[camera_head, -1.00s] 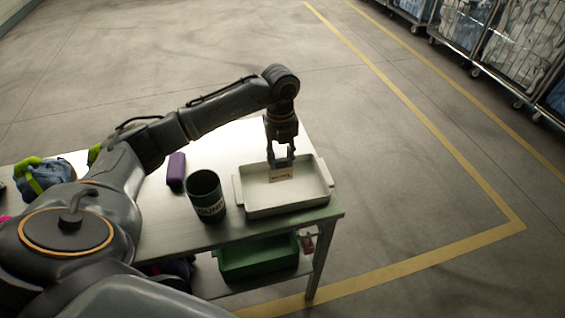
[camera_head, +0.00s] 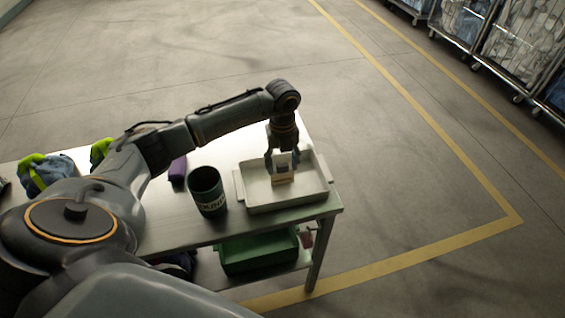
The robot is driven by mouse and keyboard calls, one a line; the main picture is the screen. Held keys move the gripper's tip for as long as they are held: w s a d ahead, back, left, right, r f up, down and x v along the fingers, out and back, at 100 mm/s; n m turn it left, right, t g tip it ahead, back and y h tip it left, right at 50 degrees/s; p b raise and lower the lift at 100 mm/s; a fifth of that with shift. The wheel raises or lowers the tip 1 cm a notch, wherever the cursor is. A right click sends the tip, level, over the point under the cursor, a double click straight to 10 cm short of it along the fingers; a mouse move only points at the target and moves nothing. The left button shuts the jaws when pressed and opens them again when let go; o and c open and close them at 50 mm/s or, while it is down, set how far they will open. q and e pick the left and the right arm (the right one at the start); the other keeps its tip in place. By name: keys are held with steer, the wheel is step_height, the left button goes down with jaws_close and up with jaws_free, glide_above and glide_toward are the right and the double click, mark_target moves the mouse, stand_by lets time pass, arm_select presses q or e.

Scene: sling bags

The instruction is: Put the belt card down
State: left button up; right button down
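The belt card (camera_head: 283,180) is a small tan card with dark print, in the white tray (camera_head: 258,208) on the metal table. My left gripper (camera_head: 282,165) points down over the tray, with its two fingers spread apart on either side of the card. The fingers look clear of the card's edges. The card seems to stand or lean in the tray; its exact contact with the tray floor is too small to tell. My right gripper is out of view.
A dark green cup with white lettering (camera_head: 208,193) stands left of the tray. A purple case (camera_head: 178,169) lies behind it. Blue and lime bags (camera_head: 45,172) lie at the table's left. A green crate (camera_head: 258,254) sits on the lower shelf. Wire carts (camera_head: 515,45) stand far off.

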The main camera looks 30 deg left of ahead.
arm_select(q)
steer(key=shift+r, duration=0.3)
steer(key=shift+w+r, duration=0.1)
steer(key=shift+r, duration=0.25)
step_height(320, 180, up, 11)
steer(key=b, duration=0.3)
steer(key=shift+a, duration=0.1)
